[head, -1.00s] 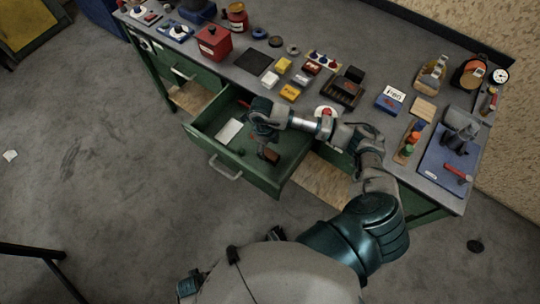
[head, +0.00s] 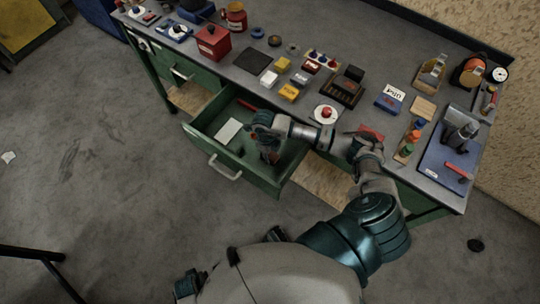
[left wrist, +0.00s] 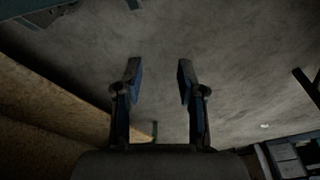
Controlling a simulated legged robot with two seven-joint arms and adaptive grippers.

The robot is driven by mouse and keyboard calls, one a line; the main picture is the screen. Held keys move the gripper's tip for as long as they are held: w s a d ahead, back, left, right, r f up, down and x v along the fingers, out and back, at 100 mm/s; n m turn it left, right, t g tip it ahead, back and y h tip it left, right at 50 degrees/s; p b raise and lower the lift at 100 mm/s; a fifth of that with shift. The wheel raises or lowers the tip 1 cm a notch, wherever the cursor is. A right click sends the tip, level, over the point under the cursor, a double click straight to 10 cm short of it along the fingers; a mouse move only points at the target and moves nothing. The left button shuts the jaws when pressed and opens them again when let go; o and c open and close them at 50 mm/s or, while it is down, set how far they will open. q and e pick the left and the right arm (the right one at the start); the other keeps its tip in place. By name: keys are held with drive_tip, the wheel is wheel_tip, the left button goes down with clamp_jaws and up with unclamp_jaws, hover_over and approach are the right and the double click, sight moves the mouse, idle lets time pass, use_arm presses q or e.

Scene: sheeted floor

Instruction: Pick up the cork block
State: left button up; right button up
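A small brown block (head: 271,157), which may be the cork block, shows in the open green drawer (head: 205,146) in the head view.
A white flat piece (head: 229,131) and a red item (head: 246,104) lie in the drawer. The grey bench top (head: 300,95) above holds many objects, including a red box (head: 213,42), a white plate (head: 325,115) and a flat tan piece (head: 423,108).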

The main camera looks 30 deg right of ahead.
drive_tip(key=shift+c, duration=1)
drive_tip(key=shift+a, duration=0.1)
drive_tip(key=shift+r, duration=0.1)
